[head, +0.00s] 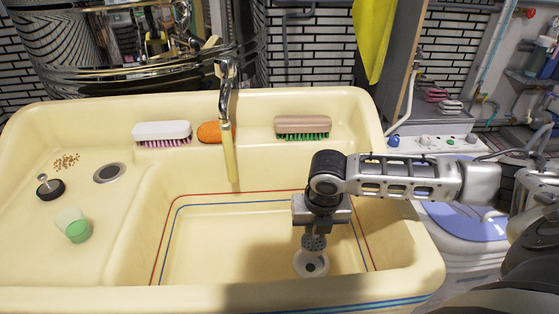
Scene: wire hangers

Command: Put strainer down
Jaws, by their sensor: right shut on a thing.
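My right gripper (315,230) reaches in from the right and points down into the basin of the cream sink (220,260). It is shut on the strainer (314,243), a small grey perforated disc just below the fingers. The strainer is above or at the far side of the white drain ring (311,264), whose dark centre hole shows. I cannot tell whether the strainer touches the basin. The gripper hides the strainer's upper part. My left gripper is not in view.
A faucet (228,100) hangs over the basin's back edge. A white brush (162,132), an orange sponge (209,132) and a brown brush (303,126) lie on the back ledge. A black plug (50,188) and a green-based cup (75,228) are on the left drainboard. The basin's left part is clear.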

